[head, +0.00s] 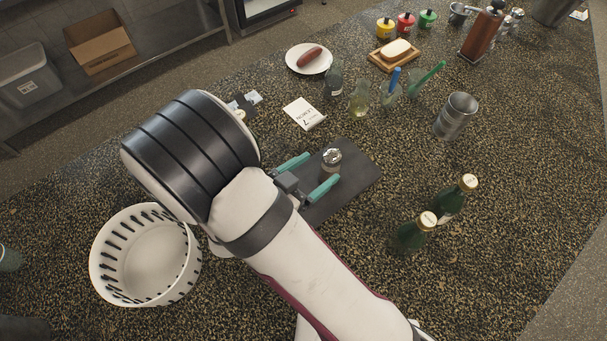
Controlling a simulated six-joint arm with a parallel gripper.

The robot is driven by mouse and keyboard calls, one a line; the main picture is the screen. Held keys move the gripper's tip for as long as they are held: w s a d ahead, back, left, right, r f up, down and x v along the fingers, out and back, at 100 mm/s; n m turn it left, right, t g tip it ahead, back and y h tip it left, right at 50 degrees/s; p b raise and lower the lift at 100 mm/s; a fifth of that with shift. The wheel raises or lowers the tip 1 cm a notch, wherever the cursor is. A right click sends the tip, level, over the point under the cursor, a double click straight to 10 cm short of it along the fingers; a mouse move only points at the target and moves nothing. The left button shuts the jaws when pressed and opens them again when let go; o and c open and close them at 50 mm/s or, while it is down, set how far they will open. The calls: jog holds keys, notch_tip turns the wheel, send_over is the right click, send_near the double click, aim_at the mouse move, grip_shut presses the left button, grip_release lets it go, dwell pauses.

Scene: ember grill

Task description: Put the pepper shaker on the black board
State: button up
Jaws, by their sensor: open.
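A small shaker with a silver top (331,156), which looks like the pepper shaker, stands upright on the black board (356,184). My gripper (322,168) is open just above or at the board, with its two teal fingers spread apart. The shaker is at the fingertips, between or just beyond them; I cannot tell whether either finger touches it. My arm hides the near left part of the board.
A white slotted basket (112,270) stands at left. Green bottles (411,236) stand right of the board, a metal cup (456,116) beyond. A card (304,113), glass jars (359,100) and a plate with a sausage (309,70) lie behind. The right counter is clear.

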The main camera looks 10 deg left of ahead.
jog(key=v, duration=0.6)
jog(key=w+a+r+g+y, duration=0.4)
jog(key=w+a+r+y, duration=0.15)
jog(key=y, duration=0.55)
jog(key=s+d+r+g+h, duration=0.1)
jog(key=s+d+r+g, duration=0.1)
jog(key=s+d, duration=0.6)
jog(key=s+d+r+n+g, duration=0.1)
jog(key=s+d+r+g, duration=0.1)
jog(key=s+d+g, duration=0.3)
jog(key=s+d, duration=0.4)
jog(key=s, duration=0.3)
jog(key=shift+d+h, duration=0.3)
jog(key=shift+h, duration=0.1)
